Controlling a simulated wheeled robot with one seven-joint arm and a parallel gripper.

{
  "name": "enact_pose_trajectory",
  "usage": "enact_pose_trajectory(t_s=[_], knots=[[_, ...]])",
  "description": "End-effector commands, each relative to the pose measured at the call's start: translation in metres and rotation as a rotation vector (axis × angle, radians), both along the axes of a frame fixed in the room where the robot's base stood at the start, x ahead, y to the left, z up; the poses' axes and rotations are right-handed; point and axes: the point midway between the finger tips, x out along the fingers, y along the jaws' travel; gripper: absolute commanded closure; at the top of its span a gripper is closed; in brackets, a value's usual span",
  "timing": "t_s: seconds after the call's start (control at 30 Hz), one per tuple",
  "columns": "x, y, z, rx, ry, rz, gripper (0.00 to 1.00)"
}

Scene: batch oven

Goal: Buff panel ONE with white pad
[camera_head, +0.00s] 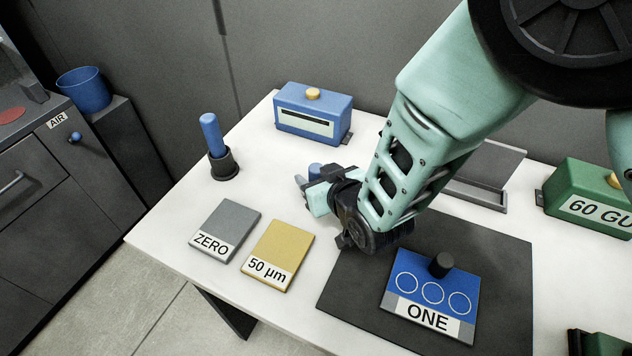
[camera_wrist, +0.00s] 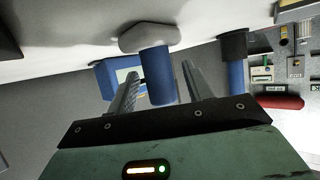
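The panel labelled ONE (camera_head: 408,283) lies on a dark mat (camera_head: 350,290) at the front right in the head view. It is blue with several pale rings and a dark knob (camera_head: 441,264) on it. A white pad (camera_wrist: 150,38) with a blue handle (camera_wrist: 158,85) shows in the wrist view; in the head view only a bit of blue (camera_head: 315,169) shows behind my gripper (camera_head: 309,193). My gripper also shows in the wrist view (camera_wrist: 160,75), its fingers open on either side of the handle, with gaps visible. The white pad is hidden in the head view.
A grey ZERO plate (camera_head: 228,220) and a yellow 50 µm plate (camera_head: 281,245) lie left of the mat. A blue-handled tool in a black cup (camera_head: 222,168), a blue box (camera_head: 313,112) and a green box (camera_head: 585,190) stand further back. White tabletop between them is clear.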

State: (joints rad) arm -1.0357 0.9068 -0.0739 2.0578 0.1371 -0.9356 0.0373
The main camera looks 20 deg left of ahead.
Motion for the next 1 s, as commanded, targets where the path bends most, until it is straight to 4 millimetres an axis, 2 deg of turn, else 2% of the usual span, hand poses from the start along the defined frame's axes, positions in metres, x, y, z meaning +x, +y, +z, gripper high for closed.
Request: enact_pose_trajectory(t_s=[0.03,0.17,0.37,1.0], knots=[[0.000,0.000,0.000,0.000,0.000,0.000,0.65],[0.000,0.000,0.000,0.000,0.000,0.000,1.00],[0.000,0.000,0.003,0.001,-0.001,0.000,1.00],[0.000,0.000,0.040,0.001,-0.001,0.000,1.00]])
